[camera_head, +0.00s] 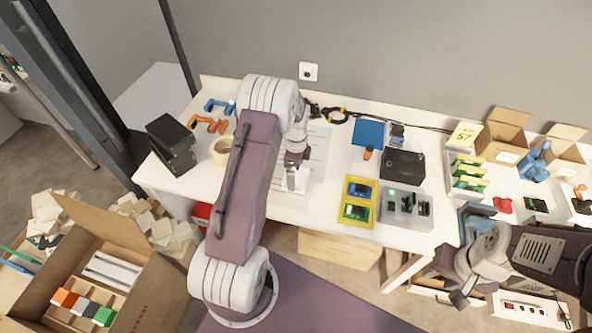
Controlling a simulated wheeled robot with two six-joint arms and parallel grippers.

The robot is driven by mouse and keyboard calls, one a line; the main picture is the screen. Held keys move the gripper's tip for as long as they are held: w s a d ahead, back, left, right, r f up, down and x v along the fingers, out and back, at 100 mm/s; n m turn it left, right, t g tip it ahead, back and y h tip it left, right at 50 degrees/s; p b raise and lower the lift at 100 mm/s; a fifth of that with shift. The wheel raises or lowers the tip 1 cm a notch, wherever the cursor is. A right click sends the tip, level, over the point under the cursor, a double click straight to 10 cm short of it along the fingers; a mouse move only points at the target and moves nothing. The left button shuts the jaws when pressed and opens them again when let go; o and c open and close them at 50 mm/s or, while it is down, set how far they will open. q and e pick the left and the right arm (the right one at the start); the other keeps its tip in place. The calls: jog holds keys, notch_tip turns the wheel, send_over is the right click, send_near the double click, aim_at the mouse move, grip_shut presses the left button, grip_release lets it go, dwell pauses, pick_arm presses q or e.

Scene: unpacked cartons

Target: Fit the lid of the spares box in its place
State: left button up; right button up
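A pale open box (424,222) with dark parts in it stands near the table's front edge; it may be the spares box.
A yellow tray (373,202) with green and blue parts stands left of the pale box. Small cartons (504,140) stand at the right. A large open carton (140,285) is at lower left.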

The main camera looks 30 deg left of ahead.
pick_arm(q)
jog(key=shift+r, duration=0.1)
notch_tip(320, 180, up, 9)
dwell(0.5)
jog(key=shift+d, duration=0.1)
dwell(0.3)
